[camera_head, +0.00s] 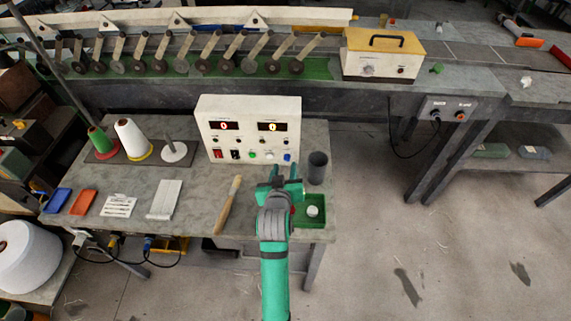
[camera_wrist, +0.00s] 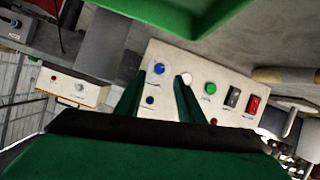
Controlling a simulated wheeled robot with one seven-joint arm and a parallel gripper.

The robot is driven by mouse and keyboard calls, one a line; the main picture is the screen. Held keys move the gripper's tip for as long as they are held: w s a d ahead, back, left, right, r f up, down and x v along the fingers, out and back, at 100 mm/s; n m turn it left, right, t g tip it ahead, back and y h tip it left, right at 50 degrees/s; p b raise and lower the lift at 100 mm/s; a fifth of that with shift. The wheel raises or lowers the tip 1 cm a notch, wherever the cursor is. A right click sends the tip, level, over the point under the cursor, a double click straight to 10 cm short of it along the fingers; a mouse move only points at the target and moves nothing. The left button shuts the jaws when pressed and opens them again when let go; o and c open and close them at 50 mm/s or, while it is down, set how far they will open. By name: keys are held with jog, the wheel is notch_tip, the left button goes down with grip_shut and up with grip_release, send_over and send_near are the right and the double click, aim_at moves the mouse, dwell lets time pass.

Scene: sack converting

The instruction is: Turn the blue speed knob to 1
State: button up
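The blue speed knob (camera_head: 287,157) is at the lower right of the cream control box (camera_head: 248,108), which stands on the grey bench. In the wrist view the blue knob (camera_wrist: 159,68) shows between and just beyond my two green fingertips. My gripper (camera_head: 286,172) is open and empty in front of the box's lower right corner; the wrist view also shows my gripper (camera_wrist: 157,82) with its fingers apart. No contact with the knob shows. The knob's pointer and scale are too small to read.
Beside the blue knob are a white knob (camera_wrist: 186,78), a green button (camera_wrist: 210,89), and black and red rocker switches. A dark cup (camera_head: 317,168) stands right of the box. A green tray (camera_head: 318,214) lies under my gripper's right side.

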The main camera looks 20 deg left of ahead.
jog(key=v, duration=0.6)
jog(key=shift+w, duration=0.15)
dwell(0.3)
